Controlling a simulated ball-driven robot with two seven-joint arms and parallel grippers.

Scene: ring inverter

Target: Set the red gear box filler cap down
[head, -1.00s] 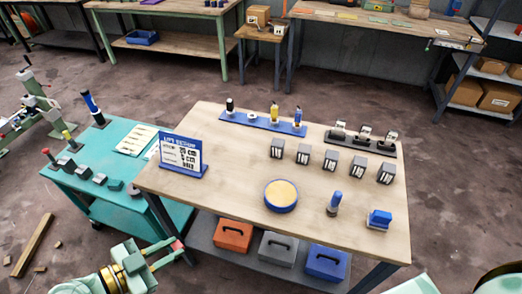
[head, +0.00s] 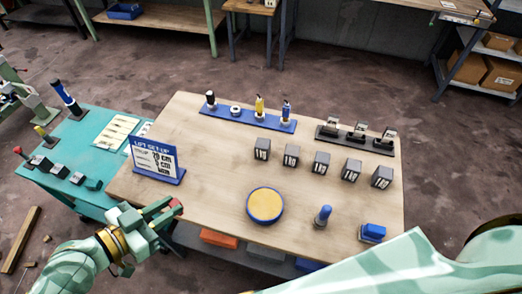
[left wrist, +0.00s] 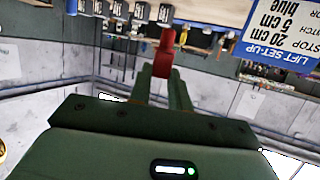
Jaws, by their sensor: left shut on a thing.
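My left gripper (head: 172,210) is shut on a small red cap (head: 176,205) at the left front edge of the wooden table (head: 215,184). In the left wrist view the red cap (left wrist: 165,52) stands out between the tips of the green fingers (left wrist: 164,72). In the head view it is small and partly hidden by the gripper. I cannot tell its exact height over the tabletop. My right arm crosses the lower right of the head view; its gripper is out of view.
A set-up sign (head: 155,160) stands just behind the left gripper. A round yellow-topped blue disc (head: 265,204), a blue-handled tool (head: 322,216) and a blue block (head: 373,232) stand along the front. Several dark labelled blocks (head: 321,162) stand behind. The table's left middle is clear.

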